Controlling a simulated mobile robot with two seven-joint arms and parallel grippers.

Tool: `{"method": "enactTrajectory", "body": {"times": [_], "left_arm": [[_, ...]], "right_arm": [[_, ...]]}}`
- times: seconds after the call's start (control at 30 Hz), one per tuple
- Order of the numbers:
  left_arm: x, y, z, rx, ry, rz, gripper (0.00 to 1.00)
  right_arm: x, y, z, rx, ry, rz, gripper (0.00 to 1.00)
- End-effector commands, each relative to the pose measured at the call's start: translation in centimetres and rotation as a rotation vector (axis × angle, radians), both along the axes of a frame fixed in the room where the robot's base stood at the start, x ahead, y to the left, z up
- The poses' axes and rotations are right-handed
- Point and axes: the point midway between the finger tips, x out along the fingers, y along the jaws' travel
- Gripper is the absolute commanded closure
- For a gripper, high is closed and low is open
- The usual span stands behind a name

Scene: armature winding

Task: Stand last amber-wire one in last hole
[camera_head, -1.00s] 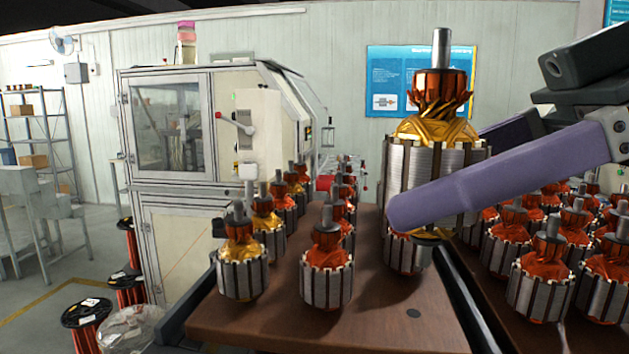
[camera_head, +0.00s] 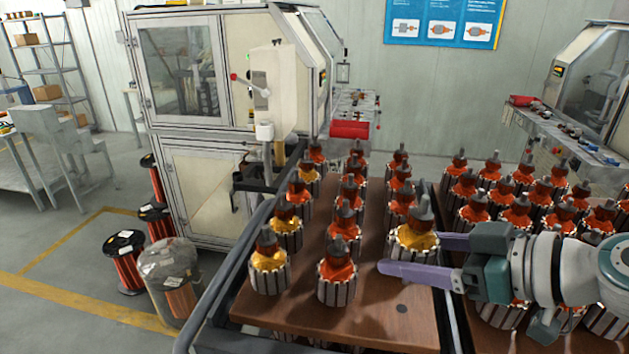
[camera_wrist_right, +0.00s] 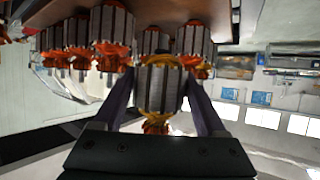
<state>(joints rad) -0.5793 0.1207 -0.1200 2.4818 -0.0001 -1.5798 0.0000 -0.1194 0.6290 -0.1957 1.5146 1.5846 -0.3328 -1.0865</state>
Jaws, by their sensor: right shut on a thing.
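An armature with amber wire (camera_head: 415,238) is upright between the purple fingers of my right gripper (camera_head: 412,253), which is shut on it. It is over the right part of the brown board (camera_head: 375,285); whether its base touches the board is hidden by the near finger. In the right wrist view this armature (camera_wrist_right: 158,88) is between both fingers, with others close behind it. Other amber-wire armatures (camera_head: 268,268) stand in the left row. My left gripper is not in view.
Orange-wire armatures (camera_head: 338,270) stand in rows close beside and behind the held one. A second board at right carries many more (camera_head: 517,215). A winding machine (camera_head: 185,90) stands behind on the left, wire spools (camera_head: 125,260) on the floor.

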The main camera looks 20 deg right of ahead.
Motion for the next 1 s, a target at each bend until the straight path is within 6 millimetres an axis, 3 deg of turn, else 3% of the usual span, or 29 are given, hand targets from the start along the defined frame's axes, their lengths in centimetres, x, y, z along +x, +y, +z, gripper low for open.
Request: {"method": "enactTrajectory", "body": {"times": [0.6,1.0], "left_arm": [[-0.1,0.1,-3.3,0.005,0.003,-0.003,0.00],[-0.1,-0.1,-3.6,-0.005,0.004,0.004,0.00]], "right_arm": [[0.0,-0.1,-3.9,0.002,-0.005,-0.004,1.00],[0.1,-0.1,-4.4,0.002,-0.005,-0.004,1.00]]}}
